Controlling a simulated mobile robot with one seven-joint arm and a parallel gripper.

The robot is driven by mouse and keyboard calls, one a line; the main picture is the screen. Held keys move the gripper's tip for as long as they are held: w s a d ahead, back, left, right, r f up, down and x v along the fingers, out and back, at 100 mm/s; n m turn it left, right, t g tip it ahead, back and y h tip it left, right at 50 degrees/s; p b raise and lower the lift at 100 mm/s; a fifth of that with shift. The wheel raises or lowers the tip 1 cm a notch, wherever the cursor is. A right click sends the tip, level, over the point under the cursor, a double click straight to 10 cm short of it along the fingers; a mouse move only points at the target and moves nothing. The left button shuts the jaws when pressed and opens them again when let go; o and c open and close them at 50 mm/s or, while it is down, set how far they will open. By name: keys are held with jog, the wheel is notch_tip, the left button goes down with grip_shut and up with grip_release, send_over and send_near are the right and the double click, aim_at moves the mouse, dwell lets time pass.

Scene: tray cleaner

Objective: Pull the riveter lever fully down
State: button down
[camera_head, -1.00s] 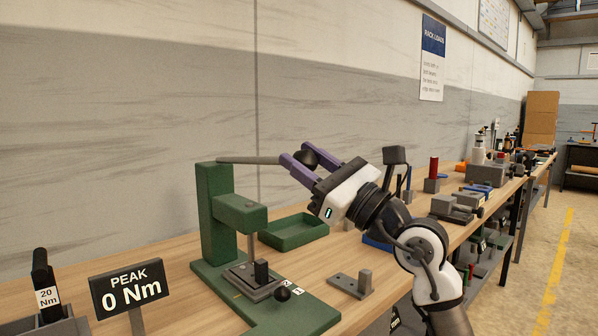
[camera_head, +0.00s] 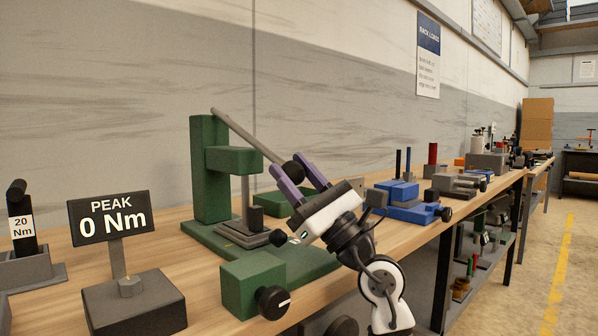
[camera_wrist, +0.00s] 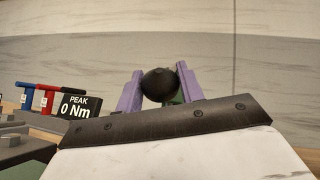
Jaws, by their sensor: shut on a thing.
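The green riveter (camera_head: 211,170) stands on the bench with its grey lever (camera_head: 250,137) sloping down to the right from the top of the column. The lever's black ball knob (camera_head: 293,170) sits between the purple fingers of my gripper (camera_head: 300,178), which is shut on it. The knob also shows between the fingers in the wrist view (camera_wrist: 159,84). Below the riveter's head, a ram reaches down to a grey fixture plate (camera_head: 246,236) with a dark block on it. My gripper hides part of the bench behind it.
A "PEAK 0 Nm" sign (camera_head: 111,217) and a 20 Nm tool (camera_head: 21,222) stand at the left. A green block with a black dial (camera_head: 254,283) is in front of the riveter. A green tray (camera_head: 272,200) lies behind, and a blue fixture (camera_head: 408,210) is to the right.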

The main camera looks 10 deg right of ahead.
jog(key=shift+w+a+f+b, duration=0.15)
jog(key=shift+f, duration=0.2)
jog(key=shift+w+a+f+b, duration=0.1)
jog(key=shift+f+b, duration=0.05)
jog(key=shift+f, duration=0.2)
jog(key=c, duration=0.9)
grip_release()
jog(key=shift+w+f, duration=0.1)
jog(key=shift+s+d+f, duration=0.1)
jog(key=shift+s+d, duration=0.1)
jog(key=b+v, duration=0.1)
jog(key=v, duration=1.2)
jog(key=shift+s+f, duration=0.1)
jog(key=shift+f, duration=0.05)
jog(key=shift+s, duration=0.1)
